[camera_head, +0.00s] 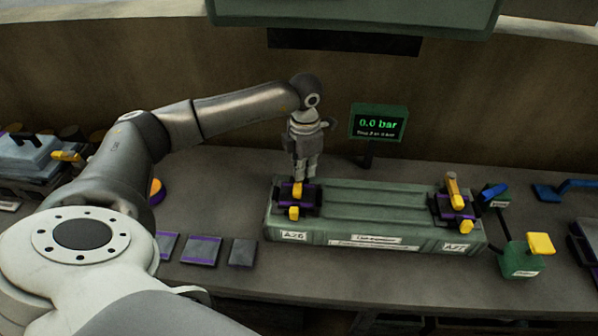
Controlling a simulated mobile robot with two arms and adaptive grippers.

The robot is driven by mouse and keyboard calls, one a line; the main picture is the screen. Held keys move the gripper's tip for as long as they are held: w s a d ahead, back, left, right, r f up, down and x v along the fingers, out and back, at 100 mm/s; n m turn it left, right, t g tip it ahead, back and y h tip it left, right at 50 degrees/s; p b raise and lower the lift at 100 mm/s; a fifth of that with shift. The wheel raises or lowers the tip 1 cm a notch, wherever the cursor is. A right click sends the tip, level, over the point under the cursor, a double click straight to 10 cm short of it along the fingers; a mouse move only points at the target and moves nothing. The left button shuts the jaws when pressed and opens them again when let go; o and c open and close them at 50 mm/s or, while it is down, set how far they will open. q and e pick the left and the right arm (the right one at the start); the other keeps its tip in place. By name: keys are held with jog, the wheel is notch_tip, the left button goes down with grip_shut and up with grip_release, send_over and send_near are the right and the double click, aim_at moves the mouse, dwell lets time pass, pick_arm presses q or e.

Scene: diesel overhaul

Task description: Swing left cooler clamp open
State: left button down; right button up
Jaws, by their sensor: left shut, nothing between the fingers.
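The cooler (375,207) is a long green ribbed block on the bench, labelled A26 at its left end and A27 at its right end. The left clamp (294,212) has a dark and purple base with yellow parts at the A26 end. The right clamp (453,190) has a yellow lever standing up at the A27 end. My left gripper (299,179) points down with its fingertips right at the left clamp's upper yellow part. It is shut with nothing between the fingers. Whether it touches the clamp cannot be told. My right gripper is not in view.
A display (378,123) reading 0.0 bar stands behind the cooler. A blue-handled valve (494,193) and a green box with a yellow knob (522,260) sit at the cooler's right. Flat dark plates (202,251) lie at front left.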

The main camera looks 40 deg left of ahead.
pick_arm(q)
jog(key=shift+s+a, duration=0.3)
jog(key=shift+a, duration=0.2)
jog(key=shift+s+a, duration=0.3)
jog(key=shift+a, duration=0.2)
jog(key=shift+a, duration=0.1)
jog(key=shift+s+a+b, duration=0.15)
jog(key=shift+a+b, duration=0.15)
jog(key=shift+a, duration=0.35)
jog(key=shift+a, duration=0.7)
jog(key=shift+w+a+b, duration=0.45)
jog(key=shift+w+a, duration=0.05)
jog(key=shift+a, duration=0.1)
